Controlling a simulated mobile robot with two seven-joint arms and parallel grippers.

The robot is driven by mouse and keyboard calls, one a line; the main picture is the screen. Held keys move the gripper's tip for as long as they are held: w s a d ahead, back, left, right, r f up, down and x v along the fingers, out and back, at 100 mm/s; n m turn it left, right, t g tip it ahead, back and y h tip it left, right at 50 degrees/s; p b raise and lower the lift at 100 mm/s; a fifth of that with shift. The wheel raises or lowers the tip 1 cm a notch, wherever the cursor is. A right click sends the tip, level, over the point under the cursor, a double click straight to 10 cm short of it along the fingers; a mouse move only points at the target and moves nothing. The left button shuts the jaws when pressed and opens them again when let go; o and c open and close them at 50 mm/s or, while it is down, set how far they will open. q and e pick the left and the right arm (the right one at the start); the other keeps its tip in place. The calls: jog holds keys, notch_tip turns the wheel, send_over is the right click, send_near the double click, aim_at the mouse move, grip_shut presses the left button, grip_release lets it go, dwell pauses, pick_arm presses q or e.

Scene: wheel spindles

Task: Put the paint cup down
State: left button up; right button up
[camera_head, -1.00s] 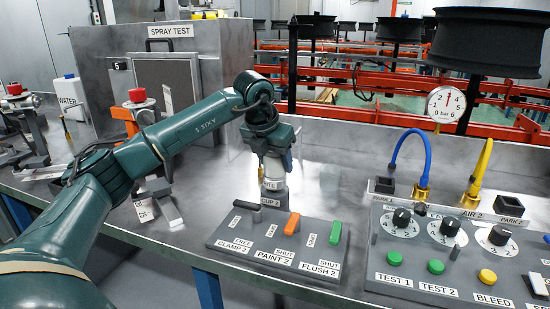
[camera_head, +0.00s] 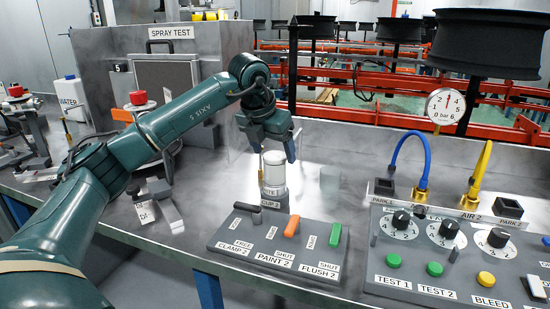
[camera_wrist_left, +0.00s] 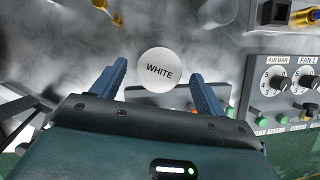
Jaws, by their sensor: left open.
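The paint cup (camera_head: 274,172) is a pale cylinder standing upright on the bench behind the CUP 2 label (camera_head: 269,204). In the left wrist view its round lid (camera_wrist_left: 160,70) reads WHITE. My left gripper (camera_head: 270,155) is open above and around the cup's top. In the left wrist view its two blue fingers (camera_wrist_left: 158,78) stand apart on either side of the lid, with gaps visible. The cup's lower part shows above the control panel; its base is partly hidden behind the label. My right gripper is not in view.
A panel with CLAMP 2, PAINT 2 and FLUSH 2 levers (camera_head: 280,245) sits just in front of the cup. A faint translucent cup (camera_head: 330,180) stands to its right. A test panel (camera_head: 445,250) with knobs and hoses is farther right. The spray test box (camera_head: 165,70) stands behind left.

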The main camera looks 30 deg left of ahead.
pick_arm(q)
jog(key=v, duration=0.9)
jog(key=shift+p, duration=0.35)
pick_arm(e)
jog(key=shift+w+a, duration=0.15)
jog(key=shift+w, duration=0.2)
pick_arm(q)
jog(key=shift+f, duration=0.1)
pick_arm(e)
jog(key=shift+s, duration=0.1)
